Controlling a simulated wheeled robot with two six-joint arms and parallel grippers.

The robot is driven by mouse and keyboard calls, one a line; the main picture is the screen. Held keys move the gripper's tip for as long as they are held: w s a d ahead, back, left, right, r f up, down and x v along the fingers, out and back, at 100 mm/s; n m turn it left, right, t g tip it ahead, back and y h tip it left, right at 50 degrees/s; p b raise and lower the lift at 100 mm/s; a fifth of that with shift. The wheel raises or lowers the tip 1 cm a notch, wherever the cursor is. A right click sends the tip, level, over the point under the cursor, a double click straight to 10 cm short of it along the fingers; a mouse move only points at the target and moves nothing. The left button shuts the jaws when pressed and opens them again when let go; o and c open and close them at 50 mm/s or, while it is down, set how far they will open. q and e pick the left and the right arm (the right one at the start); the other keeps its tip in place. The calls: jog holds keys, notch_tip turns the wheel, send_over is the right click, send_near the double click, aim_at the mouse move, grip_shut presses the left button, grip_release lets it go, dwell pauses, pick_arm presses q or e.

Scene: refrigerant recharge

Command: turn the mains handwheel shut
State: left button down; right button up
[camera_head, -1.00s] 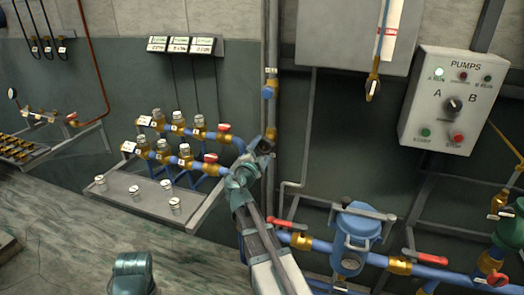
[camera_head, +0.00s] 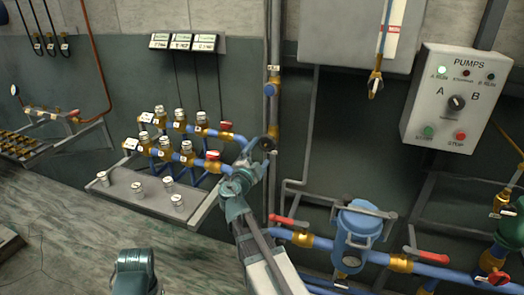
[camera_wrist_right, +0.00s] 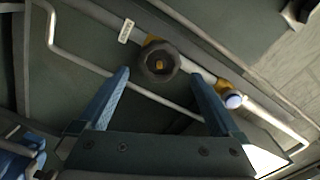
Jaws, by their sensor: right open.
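The mains handwheel is a dark round wheel with a brass centre in the right wrist view (camera_wrist_right: 158,62), fitted on a pipe against the green wall. In the head view a dark round wheel (camera_head: 267,144), likely the same one, shows on the upright pipe just above my right gripper (camera_head: 245,172). In the wrist view my right gripper (camera_wrist_right: 159,76) is open and empty. Its two blue fingers point towards the wheel, one to each side of it in the picture. The wheel appears beyond the fingertips; contact is not visible.
A blue manifold with brass valves and red caps (camera_head: 213,166) stands left of the gripper above a grey shelf (camera_head: 150,205). A blue filter housing (camera_head: 357,235) and red-levered pipe valves (camera_head: 290,222) lie right. The pump panel (camera_head: 460,100) hangs farther right.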

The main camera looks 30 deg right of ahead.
jog(key=shift+v, duration=1.15)
jog(key=n, duration=0.6)
jog(key=s+a+n, duration=0.1)
jog(key=n, duration=1.2)
jog(key=shift+s+a, duration=0.3)
jog(key=shift+w, duration=0.1)
